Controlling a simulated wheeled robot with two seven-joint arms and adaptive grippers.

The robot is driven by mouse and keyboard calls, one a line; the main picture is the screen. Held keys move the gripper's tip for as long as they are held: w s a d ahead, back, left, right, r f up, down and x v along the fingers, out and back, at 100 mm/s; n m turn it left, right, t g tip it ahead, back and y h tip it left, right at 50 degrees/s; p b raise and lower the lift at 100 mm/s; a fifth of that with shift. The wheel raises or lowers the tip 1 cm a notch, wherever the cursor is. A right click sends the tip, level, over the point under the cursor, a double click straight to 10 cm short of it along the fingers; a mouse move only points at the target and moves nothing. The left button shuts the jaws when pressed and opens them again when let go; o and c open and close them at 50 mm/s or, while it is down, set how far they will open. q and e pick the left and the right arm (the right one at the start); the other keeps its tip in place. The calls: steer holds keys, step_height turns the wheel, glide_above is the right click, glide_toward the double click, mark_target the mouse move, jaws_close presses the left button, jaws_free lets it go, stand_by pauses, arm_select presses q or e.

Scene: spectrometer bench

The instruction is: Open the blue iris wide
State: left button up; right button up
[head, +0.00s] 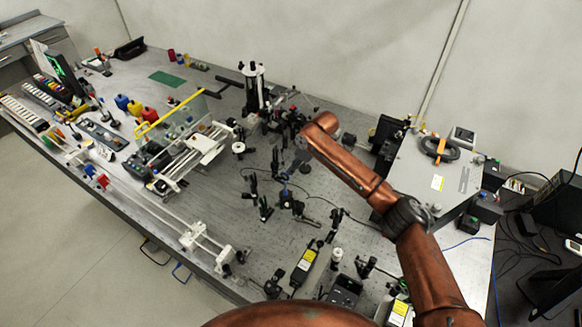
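My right arm reaches in from the lower right over the bench. Its dark gripper (291,172) points down and left among the small optics mounts in the middle of the bench. A small bluish part on a dark post (284,193) stands just below the gripper tip; it looks like the blue iris, but it is too small to see its lever or its opening. I cannot tell whether the gripper touches it, or whether the fingers are open or shut. My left gripper is not in view.
Dark mounts on posts (262,208) stand close by on the perforated bench (225,200). A grey instrument box (425,175) stands at the right. A white rail assembly (195,152) and a yellow-edged clear panel (175,112) are at the left. Cables cross the bench.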

steer(key=x, duration=0.4)
steer(key=shift+w+a+r, duration=0.15)
steer(key=shift+a+r, duration=0.05)
steer(key=shift+d+f, duration=0.1)
steer(key=shift+f, duration=0.15)
steer(key=shift+c, duration=0.5)
steer(key=shift+w+f, duration=0.1)
steer(key=c, duration=0.6)
jaws_close()
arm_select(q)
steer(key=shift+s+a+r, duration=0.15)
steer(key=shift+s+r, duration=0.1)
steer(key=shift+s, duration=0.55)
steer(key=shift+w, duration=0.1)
